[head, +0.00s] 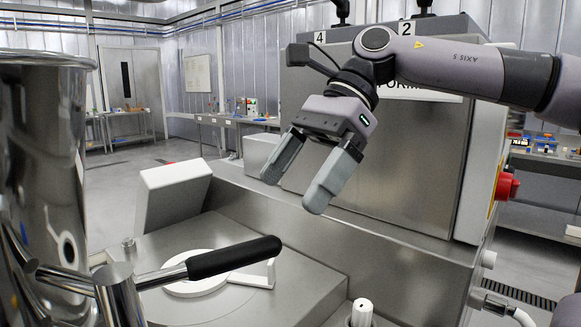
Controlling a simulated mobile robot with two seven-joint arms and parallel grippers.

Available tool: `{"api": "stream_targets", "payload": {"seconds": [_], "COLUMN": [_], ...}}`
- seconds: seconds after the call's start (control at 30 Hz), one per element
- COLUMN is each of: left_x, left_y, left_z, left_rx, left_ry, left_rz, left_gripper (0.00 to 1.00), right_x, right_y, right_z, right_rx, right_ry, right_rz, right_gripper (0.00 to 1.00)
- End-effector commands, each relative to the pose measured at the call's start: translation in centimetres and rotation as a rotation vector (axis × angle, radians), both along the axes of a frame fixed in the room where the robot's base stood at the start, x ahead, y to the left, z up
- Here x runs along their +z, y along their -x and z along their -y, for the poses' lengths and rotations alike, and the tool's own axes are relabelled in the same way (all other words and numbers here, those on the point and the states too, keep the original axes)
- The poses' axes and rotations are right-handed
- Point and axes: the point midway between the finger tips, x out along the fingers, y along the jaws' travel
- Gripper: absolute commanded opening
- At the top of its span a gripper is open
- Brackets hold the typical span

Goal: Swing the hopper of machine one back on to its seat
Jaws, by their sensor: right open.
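The hopper (48,150), a tall shiny steel cylinder with a rolled rim, stands at the left edge, swung to the side of the seat and partly cut off. A steel bar with a black grip (235,258) reaches from the hopper's foot to the right, across the view of the seat. The seat looks to be the white ring (192,289) on the steel machine top, partly hidden by the bar. My right gripper (293,192) is open and empty, pointing down, above and right of the black grip and apart from it. My left gripper is not in view.
A steel housing (390,165) with number plates 4 and 2 stands behind my right arm. A pale block (172,195) rises behind the ring. A white-topped knob (362,312) stands at the front. A red button (507,186) is at the right.

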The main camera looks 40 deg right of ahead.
Motion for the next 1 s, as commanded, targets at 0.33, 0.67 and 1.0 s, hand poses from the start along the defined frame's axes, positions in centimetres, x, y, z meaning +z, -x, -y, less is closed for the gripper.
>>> {"api": "stream_targets", "payload": {"seconds": [0.33, 0.67, 1.0], "left_x": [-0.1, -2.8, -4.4], "left_y": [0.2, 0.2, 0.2], "left_z": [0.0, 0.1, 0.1], "left_rx": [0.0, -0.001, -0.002], "left_ry": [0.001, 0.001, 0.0], "left_rz": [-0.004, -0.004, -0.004], "left_gripper": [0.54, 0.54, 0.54], "right_x": [-3.2, -6.6, -8.5], "right_y": [-0.5, -1.2, -1.6], "right_z": [-2.5, -5.0, -6.8], "right_rx": [0.0, 0.001, 0.0], "right_ry": [0.001, 0.001, 0.001], "right_rz": [-0.004, -0.002, -0.002], "right_gripper": [1.0, 1.0, 1.0]}}
